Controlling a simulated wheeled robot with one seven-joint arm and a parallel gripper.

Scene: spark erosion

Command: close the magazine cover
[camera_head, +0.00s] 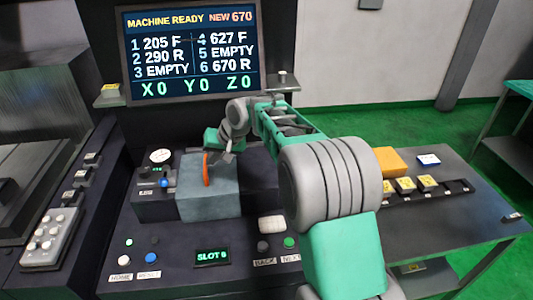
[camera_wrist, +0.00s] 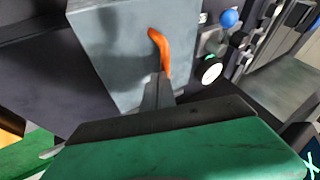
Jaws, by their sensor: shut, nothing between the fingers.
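The magazine cover appears to be the grey-blue box-like panel (camera_head: 207,203) with an upright orange handle (camera_head: 206,170), on the left of the machine's dark top. In the wrist view the cover's flat grey face (camera_wrist: 118,50) fills the upper middle, with the orange handle (camera_wrist: 159,48) on it. My gripper (camera_head: 228,157) is shut and empty, right beside the handle. In the wrist view its fingertips (camera_wrist: 160,82) overlap the handle's lower end; I cannot tell whether they touch. What lies under or behind the cover is hidden.
A gauge (camera_head: 160,156) and a blue knob (camera_head: 164,183) stand left of the cover. Push buttons and a "SLOT 6" display (camera_head: 212,257) lie in front. A screen (camera_head: 190,52) stands behind, reading "MACHINE READY". An orange block (camera_head: 390,161) and yellow-topped pieces (camera_head: 405,185) are at right.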

